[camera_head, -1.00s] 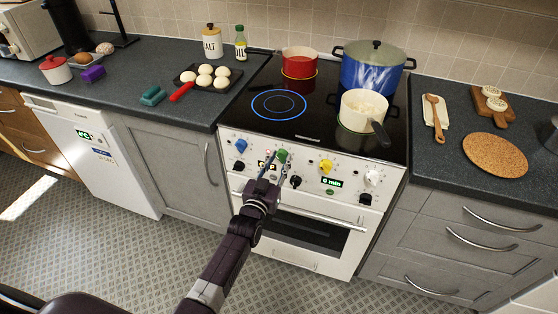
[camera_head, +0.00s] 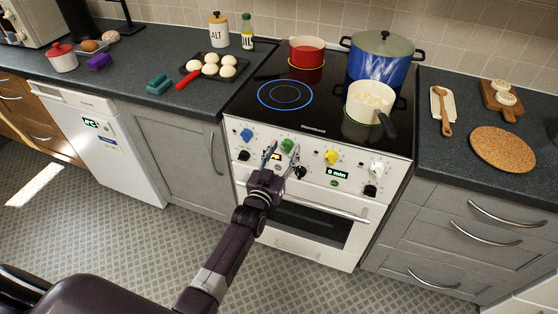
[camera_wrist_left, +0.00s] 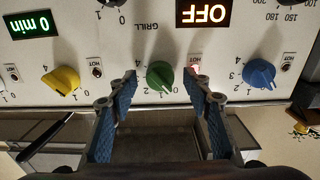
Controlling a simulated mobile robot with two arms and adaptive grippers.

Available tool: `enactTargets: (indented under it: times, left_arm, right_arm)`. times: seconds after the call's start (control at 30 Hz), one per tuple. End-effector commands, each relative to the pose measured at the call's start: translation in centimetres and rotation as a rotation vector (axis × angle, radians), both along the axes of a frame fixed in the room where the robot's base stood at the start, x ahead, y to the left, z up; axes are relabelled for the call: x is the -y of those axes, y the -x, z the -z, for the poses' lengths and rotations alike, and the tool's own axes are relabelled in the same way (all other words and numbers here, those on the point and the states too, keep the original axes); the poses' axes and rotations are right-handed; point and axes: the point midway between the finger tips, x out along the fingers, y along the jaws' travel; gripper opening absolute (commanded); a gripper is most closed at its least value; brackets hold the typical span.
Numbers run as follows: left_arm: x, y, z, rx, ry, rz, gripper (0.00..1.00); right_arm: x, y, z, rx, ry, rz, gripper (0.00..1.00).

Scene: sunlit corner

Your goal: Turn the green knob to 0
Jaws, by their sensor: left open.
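The green knob (camera_head: 287,144) sits on the white front panel of the stove, between the blue knob (camera_head: 246,134) and the yellow knob (camera_head: 331,157). It also shows in the left wrist view (camera_wrist_left: 160,76), which is upside down, with numbers such as 4, 2 and 1 around it. Its ridge runs roughly up and down there; the exact setting is hard to read. My left gripper (camera_head: 281,153) is open and in front of the panel. In the left wrist view its fingertips (camera_wrist_left: 160,84) flank the green knob, with gaps visible on both sides. My right gripper is out of view.
The oven handle (camera_head: 315,209) runs below the panel. The hob (camera_head: 300,85) has a lit blue ring, a red pot (camera_head: 307,53), a blue pot (camera_head: 377,68) and a cream pan (camera_head: 368,101). The OFF display (camera_wrist_left: 203,13) is near the green knob.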

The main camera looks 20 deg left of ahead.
Motion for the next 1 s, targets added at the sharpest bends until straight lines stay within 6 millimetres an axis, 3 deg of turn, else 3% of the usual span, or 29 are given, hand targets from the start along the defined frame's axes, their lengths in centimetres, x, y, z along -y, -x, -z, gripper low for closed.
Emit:
enactTargets:
  times: [0.6, 0.8, 1.0]
  left_arm:
    - [-0.4, 10.0, 0.1, -0.003, -0.001, 0.0, 0.45]
    - [-0.4, 11.5, 0.1, -0.001, 0.0, 0.0, 0.45]
    - [-0.4, 11.7, 0.0, -0.001, 0.0, 0.0, 0.45]
  right_arm:
    - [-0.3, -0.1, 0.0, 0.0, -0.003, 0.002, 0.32]
    - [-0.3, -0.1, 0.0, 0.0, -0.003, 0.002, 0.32]
    - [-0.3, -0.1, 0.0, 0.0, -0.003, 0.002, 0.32]
